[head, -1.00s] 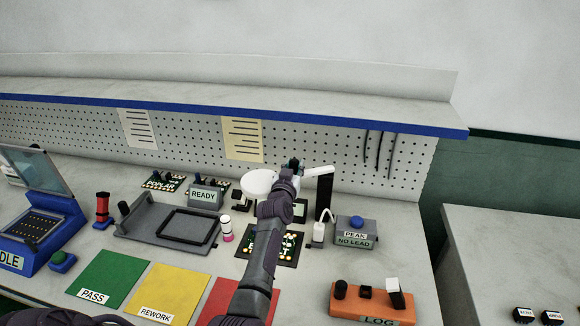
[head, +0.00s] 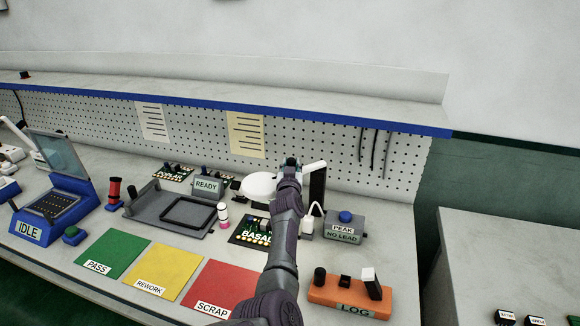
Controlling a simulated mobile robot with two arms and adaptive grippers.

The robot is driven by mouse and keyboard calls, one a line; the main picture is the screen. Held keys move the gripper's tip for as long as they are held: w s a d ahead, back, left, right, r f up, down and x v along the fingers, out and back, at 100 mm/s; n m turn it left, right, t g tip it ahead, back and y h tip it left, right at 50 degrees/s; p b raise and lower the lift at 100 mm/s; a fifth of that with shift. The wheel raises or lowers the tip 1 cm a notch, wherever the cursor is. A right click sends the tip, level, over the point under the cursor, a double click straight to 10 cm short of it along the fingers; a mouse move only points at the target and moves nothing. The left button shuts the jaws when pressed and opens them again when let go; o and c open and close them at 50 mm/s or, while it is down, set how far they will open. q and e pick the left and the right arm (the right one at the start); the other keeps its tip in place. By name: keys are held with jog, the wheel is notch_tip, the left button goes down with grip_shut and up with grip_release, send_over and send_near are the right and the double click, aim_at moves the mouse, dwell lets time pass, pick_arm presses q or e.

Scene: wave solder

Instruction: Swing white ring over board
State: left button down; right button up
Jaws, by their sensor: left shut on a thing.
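The white ring (head: 259,186) is an oval white disc-like shape, seen at a shallow angle, above the back of the bench. A white arm (head: 313,166) runs from the gripper area to a black post (head: 317,188) on the right. My left gripper (head: 291,163) is at the right side of the ring, shut on the ring's mount; its fingers are mostly hidden. My right gripper is not in view.
A grey tray with a black frame (head: 160,212) lies left of the board. A pink-banded bottle (head: 222,216) stands between them. The PEAK box (head: 345,229) is to the right, the orange LOG block (head: 350,295) in front. Coloured PASS, REWORK and SCRAP mats (head: 222,282) lie in front.

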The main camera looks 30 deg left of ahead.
pick_arm(q)
jog(key=c, duration=1.3)
grip_release()
jog(key=shift+w+d+r, duration=0.1)
jog(key=shift+d+r, duration=0.05)
jog(key=shift+r, duration=0.05)
jog(key=o, duration=0.4)
jog(key=shift+w+d+f, duration=0.1)
jog(key=shift+w, duration=0.1)
jog(key=shift+o, duration=0.2)
jog(key=shift+s, duration=0.1)
notch_tip(320, 180, up, 10)
jog(key=shift+f, duration=0.1)
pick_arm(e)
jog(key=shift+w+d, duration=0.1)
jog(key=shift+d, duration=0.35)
